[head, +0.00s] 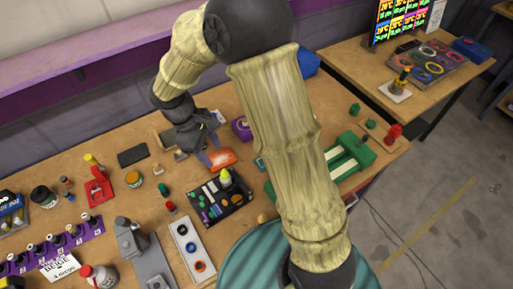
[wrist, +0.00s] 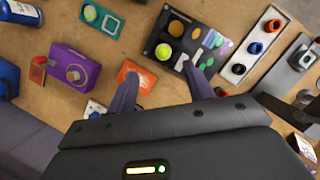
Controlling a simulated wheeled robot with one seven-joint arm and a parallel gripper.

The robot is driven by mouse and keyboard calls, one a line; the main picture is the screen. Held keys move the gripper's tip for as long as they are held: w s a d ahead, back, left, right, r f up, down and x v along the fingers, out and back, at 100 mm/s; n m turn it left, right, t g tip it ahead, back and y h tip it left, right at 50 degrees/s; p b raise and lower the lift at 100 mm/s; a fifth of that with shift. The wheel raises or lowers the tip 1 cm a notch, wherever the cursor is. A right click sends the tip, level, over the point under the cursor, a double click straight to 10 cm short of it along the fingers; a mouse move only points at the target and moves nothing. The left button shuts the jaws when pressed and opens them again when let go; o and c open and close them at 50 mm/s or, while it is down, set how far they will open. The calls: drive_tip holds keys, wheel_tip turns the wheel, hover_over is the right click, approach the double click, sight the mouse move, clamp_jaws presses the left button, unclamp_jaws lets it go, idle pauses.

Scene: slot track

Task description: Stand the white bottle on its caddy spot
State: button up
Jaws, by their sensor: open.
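A white bottle with a red cap (head: 105,278) stands at the lower left of the bench in the head view, partly cut by the frame edge. Beside it is a purple rack (head: 92,232) with several dark-capped small bottles and a white sign (head: 60,266) in front. I cannot tell which spot is the bottle's caddy spot. My gripper (head: 212,149) is open and empty above the bench, well to the right of and behind the bottle. In the wrist view its fingers (wrist: 163,82) are apart, with an orange box (wrist: 137,76) by one of them. The white bottle is not in the wrist view.
A black board with coloured shapes (head: 234,202) and a yellow-green-topped item (head: 226,178) is close to my gripper. A grey tray with rings (head: 186,237), a red device (head: 99,187) and a grey device (head: 128,236) lie toward the bottle. My arm hides the bench's middle right.

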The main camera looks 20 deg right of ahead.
drive_tip(key=s+d+r+m+t+y, duration=0.1)
drive_tip(key=s+d+m+t, duration=0.1)
drive_tip(key=s+d+m, duration=0.2)
drive_tip(key=s+d+r+m+t+y, duration=0.2)
drive_tip(key=s+d+m, duration=0.1)
drive_tip(key=d+m, duration=0.4)
drive_tip(key=d, duration=0.3)
drive_tip(key=shift+s+d+r+m+y, duration=0.15)
drive_tip(key=shift+s+r+m+y, duration=0.15)
drive_tip(key=shift+s+m, duration=0.1)
drive_tip(key=shift+w, duration=0.1)
